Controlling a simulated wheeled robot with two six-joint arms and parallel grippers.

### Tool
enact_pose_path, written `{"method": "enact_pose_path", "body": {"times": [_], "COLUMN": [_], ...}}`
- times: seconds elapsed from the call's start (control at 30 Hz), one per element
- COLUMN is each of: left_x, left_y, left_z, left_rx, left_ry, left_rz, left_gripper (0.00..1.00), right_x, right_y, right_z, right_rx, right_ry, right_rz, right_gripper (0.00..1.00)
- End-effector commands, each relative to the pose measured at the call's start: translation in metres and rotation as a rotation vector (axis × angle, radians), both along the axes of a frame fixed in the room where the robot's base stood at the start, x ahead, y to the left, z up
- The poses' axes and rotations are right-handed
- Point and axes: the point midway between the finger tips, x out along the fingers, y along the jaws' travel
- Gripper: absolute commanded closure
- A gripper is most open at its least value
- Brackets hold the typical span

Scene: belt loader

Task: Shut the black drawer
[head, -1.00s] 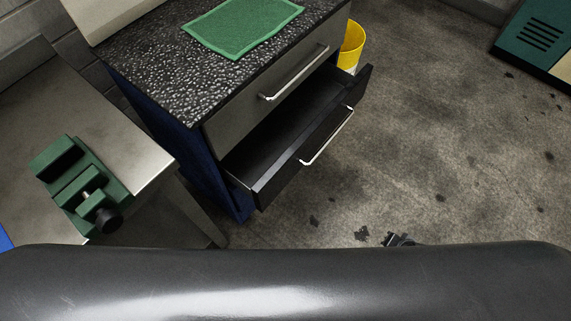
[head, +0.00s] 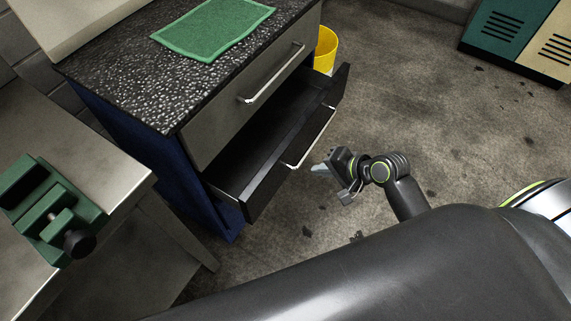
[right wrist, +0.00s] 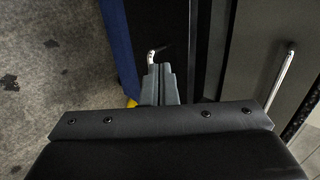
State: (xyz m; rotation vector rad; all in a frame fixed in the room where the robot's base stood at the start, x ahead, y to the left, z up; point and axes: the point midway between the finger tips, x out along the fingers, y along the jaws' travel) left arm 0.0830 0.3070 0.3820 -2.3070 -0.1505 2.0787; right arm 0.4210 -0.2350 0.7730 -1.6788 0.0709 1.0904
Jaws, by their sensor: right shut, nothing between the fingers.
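The black drawer (head: 262,172) is the lower drawer of a blue cabinet and stands pulled out, its inside empty. A light bar handle (head: 311,140) runs along its front. My right gripper (head: 322,170) is shut and empty, a little in front of the drawer front and beside the handle. In the right wrist view the shut fingers (right wrist: 161,86) point at the dark drawer area, with an end of a light handle (right wrist: 152,56) just beyond the tips. Whether they touch the drawer cannot be told. My left gripper is not in view.
The grey upper drawer (head: 240,115) is closed. A green mat (head: 212,30) lies on the speckled top. A yellow bin (head: 326,50) stands behind the cabinet. A metal table with a green vise (head: 45,210) is at the left. Open floor lies to the right.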

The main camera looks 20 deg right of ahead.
Motion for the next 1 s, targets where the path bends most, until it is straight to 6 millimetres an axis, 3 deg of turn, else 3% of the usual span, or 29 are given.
{"method": "enact_pose_path", "body": {"times": [0.4,0.63,1.0], "left_x": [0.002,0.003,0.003], "left_y": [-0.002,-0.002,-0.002], "left_z": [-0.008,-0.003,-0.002], "left_rx": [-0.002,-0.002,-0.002], "left_ry": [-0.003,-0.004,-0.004], "left_rz": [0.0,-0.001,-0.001], "left_gripper": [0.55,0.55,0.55], "right_x": [0.048,0.072,0.078], "right_y": [0.038,0.057,0.061], "right_z": [-0.056,-0.055,-0.055], "right_rx": [0.003,0.0,-0.002], "right_ry": [0.0,-0.001,-0.001], "right_rz": [-0.001,-0.001,-0.001], "right_gripper": [1.0,1.0,1.0]}}
